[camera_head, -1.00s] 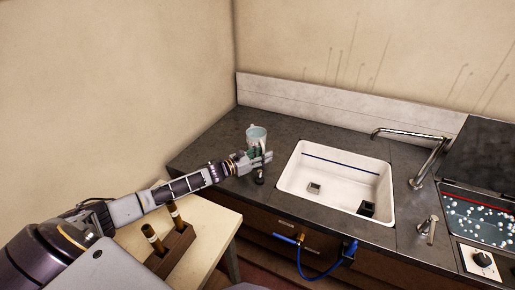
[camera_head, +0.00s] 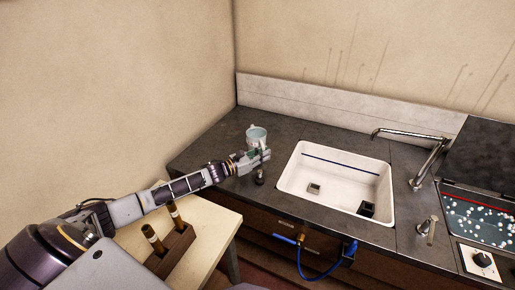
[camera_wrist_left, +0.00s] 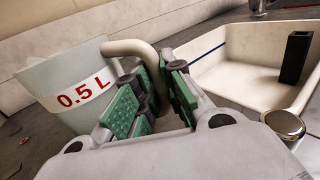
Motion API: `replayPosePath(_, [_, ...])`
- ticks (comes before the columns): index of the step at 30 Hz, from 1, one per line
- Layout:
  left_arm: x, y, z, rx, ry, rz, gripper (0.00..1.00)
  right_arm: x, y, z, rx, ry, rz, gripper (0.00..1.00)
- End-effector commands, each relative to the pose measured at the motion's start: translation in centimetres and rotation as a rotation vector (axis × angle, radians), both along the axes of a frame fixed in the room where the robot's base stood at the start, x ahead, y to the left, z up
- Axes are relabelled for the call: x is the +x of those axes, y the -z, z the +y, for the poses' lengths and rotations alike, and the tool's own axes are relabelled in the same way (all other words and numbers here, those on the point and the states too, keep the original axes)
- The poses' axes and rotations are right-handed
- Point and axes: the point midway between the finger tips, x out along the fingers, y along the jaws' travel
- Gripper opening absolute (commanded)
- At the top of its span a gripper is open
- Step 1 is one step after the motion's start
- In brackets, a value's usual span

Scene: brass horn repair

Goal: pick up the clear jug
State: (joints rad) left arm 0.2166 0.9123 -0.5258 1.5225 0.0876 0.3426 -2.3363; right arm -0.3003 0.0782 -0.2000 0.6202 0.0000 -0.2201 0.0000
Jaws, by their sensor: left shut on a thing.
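The clear jug (camera_head: 256,134) stands on the dark counter to the left of the sink. In the left wrist view the jug (camera_wrist_left: 75,85) is pale and translucent, with a "0.5 L" label in red and a beige handle (camera_wrist_left: 135,50) on its right. My left gripper (camera_head: 262,156) is at the jug's handle side. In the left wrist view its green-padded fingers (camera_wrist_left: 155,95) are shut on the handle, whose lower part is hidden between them. My right gripper is not in view.
A white sink (camera_head: 330,182) is right of the jug, with a black block (camera_head: 367,209) inside. A small dark knobbed thing (camera_head: 259,177) stands near the gripper. A wooden rack (camera_head: 176,250) sits on the near table.

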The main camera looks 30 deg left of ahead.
Motion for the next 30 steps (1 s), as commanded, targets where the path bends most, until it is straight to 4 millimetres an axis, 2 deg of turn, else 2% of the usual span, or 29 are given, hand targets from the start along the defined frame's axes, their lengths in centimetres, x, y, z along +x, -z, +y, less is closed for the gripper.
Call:
replayPosePath(14, [0.0,-0.5,0.1,0.002,0.0,0.001,0.0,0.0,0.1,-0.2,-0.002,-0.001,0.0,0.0])
replayPosePath(20, [0.0,-2.2,0.1,0.003,0.0,-0.003,0.0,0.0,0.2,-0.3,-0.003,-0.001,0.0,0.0])
replayPosePath(30, [0.0,-6.9,0.1,0.005,0.001,-0.006,0.0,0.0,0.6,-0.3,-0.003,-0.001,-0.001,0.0])
